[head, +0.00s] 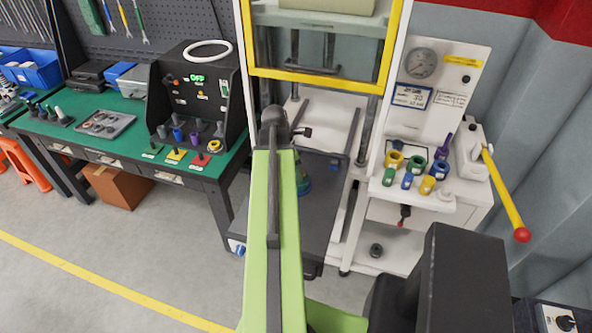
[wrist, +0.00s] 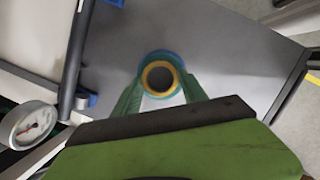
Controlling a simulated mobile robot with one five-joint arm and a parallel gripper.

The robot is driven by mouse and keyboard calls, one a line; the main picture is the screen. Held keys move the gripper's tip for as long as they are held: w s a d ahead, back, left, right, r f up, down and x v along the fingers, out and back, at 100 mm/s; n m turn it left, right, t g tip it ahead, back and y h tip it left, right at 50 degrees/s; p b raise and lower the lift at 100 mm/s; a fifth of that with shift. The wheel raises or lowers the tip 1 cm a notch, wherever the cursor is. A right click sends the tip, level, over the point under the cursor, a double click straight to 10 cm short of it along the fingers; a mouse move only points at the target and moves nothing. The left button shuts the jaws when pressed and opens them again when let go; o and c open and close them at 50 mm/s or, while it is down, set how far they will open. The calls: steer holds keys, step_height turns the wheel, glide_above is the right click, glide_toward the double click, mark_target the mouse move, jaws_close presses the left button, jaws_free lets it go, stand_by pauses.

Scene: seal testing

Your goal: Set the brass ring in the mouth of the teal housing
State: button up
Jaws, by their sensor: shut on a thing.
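In the wrist view, my gripper (wrist: 161,82) has its two green fingers on either side of the brass ring (wrist: 160,64) and is shut on it. The ring's hole shows dark. The teal housing (wrist: 160,53) shows as a blue-teal rim around and behind the ring. The ring looks roughly centred over the mouth; whether it is above it or inside it, I cannot tell. In the head view, part of the teal housing (head: 304,187) shows on the dark plate just right of my green arm, which hides my gripper and the ring.
The dark plate (head: 322,225) lies below the press frame with its yellow-edged guard (head: 318,79). To the right, a white shelf holds several coloured parts (head: 414,165), beside a yellow lever (head: 503,190). A pressure gauge (wrist: 32,124) is at left in the wrist view.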

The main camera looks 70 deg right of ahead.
steer(key=shift+a+f+b, duration=0.1)
steer(key=shift+f+b, duration=0.3)
jaws_close()
steer(key=o, duration=1.2)
jaws_free()
steer(key=o, duration=0.5)
step_height(320, 180, up, 7)
steer(key=p, duration=0.7)
